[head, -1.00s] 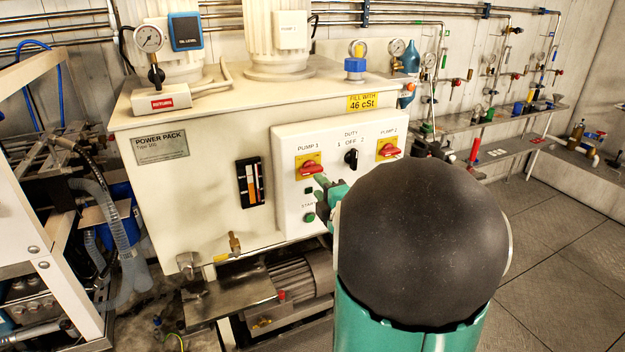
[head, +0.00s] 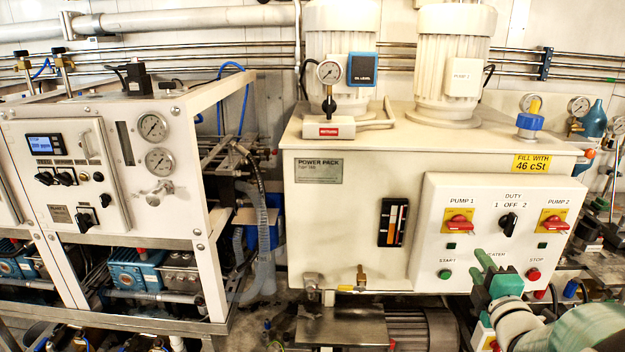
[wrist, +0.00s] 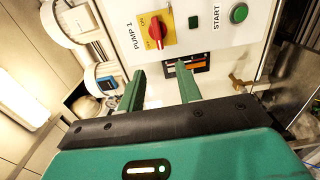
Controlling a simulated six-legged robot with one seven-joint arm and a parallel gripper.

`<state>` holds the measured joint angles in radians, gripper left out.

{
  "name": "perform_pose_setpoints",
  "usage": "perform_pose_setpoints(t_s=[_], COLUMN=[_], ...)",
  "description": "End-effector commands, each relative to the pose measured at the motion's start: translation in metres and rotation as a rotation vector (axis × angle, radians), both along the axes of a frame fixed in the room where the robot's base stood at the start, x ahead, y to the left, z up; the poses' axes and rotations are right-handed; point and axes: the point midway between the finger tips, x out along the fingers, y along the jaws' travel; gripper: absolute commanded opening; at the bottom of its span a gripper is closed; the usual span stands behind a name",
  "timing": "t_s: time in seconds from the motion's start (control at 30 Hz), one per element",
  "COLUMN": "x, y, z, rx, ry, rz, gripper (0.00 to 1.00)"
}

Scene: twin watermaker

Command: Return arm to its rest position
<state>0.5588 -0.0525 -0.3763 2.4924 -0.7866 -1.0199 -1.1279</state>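My gripper (head: 486,262) shows at the lower right of the head view, in front of the lower part of the power pack's control panel (head: 430,262). In the wrist view my gripper (wrist: 161,70) has its two green fingers apart, with nothing between them. The panel (wrist: 210,14) and the red PUMP 1 switch (wrist: 155,30) lie beyond the fingertips. The fingers look clear of the panel, but the exact gap cannot be told. Part of my arm is cut off by the right edge of the head view.
The cream power pack (head: 340,225) carries two motors and a pressure gauge (head: 329,71) on top. Its PUMP 1 (head: 460,223) and PUMP 2 (head: 553,224) switches face me. A white-framed unit with gauges (head: 150,220) stands at left. A metal tray (head: 340,325) sits below the pack.

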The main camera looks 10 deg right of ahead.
Motion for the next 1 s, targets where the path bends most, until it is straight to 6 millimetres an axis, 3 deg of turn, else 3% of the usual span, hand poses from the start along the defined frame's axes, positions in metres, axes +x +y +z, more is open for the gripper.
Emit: perform_pose_setpoints(t_s=[0.13,0.27,0.4,0.57,0.77,0.9,1.0], x=[0.006,0.018,0.024,0.018,-0.014,-0.053,-0.081], y=[0.007,0.025,0.058,0.109,0.189,0.248,0.280], z=[0.004,0.009,0.012,0.009,0.003,-0.002,-0.005], rx=[0.060,0.223,0.476,0.771,1.120,1.321,1.418], ry=[0.011,0.044,0.093,0.168,0.307,0.436,0.524], rz=[-0.018,-0.068,-0.146,-0.238,-0.366,-0.472,-0.545], gripper=[0.35,0.35,0.35,0.35,0.35,0.35,0.35])
